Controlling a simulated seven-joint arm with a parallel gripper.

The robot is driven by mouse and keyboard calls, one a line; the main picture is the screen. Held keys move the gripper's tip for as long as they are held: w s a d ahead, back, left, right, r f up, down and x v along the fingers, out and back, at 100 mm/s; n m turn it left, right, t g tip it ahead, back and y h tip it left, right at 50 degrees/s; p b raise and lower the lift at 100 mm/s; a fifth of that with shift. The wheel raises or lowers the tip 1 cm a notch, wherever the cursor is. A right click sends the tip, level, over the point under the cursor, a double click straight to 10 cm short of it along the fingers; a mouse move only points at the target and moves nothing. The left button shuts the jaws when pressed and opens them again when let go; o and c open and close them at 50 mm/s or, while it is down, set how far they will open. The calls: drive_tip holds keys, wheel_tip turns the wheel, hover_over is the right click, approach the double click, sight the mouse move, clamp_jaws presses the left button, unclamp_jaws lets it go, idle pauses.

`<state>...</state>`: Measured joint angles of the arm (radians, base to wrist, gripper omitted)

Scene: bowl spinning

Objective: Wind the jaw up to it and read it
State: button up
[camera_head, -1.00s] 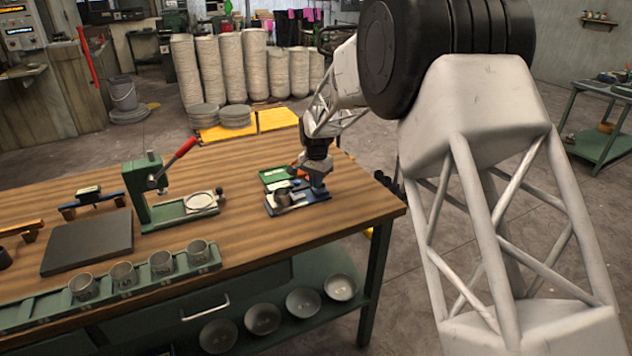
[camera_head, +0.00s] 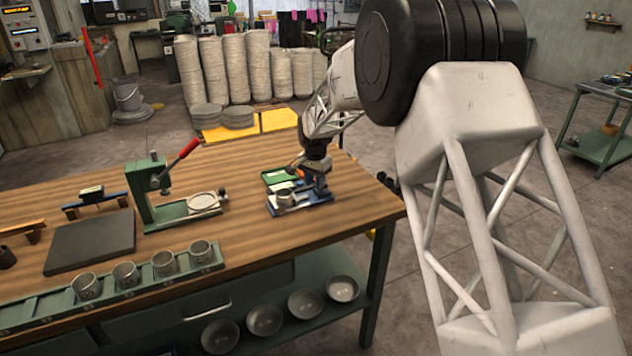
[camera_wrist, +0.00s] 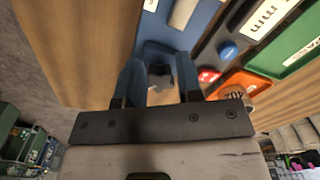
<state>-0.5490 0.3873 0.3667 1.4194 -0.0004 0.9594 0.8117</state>
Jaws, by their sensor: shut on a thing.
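A blue measuring fixture (camera_head: 314,210) lies near the right end of the wooden bench. A small grey metal cup (camera_head: 285,200) sits on its left part. My gripper (camera_head: 320,192) is at the fixture's right end, to the right of the cup. In the wrist view my gripper (camera_wrist: 159,82) has its two blue fingers on either side of a small grey part (camera_wrist: 160,78), seemingly the fixture's knob, and is shut on it. The display label marked mm (camera_wrist: 268,18) shows in part; I cannot read a value. The contact between jaw and cup is too small to tell.
A green tray (camera_wrist: 298,52) and an orange tray (camera_wrist: 245,83) lie close beside the fixture. A green lever press (camera_head: 150,195) stands to the left. Several cups stand in a green rack (camera_head: 140,279) along the front edge. Bare bench lies between press and fixture.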

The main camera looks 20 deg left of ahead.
drive_tip(key=shift+s+f, duration=0.2)
drive_tip(key=shift+f, duration=0.35)
drive_tip(key=shift+s+f, duration=0.15)
drive_tip(key=shift+f, duration=0.4)
drive_tip(key=shift+s+a, duration=0.2)
drive_tip(key=shift+s, duration=0.05)
clamp_jaws()
drive_tip(key=shift+a, duration=0.1)
drive_tip(key=shift+r, duration=0.1)
drive_tip(key=shift+a+r, duration=0.1)
drive_tip(key=shift+r, duration=0.45)
drive_tip(key=shift+w+r, duration=0.15)
drive_tip(key=shift+r, duration=1.35)
drive_tip(key=shift+w+r, duration=0.1)
drive_tip(key=shift+r, duration=1.35)
drive_tip(key=shift+d, duration=0.2)
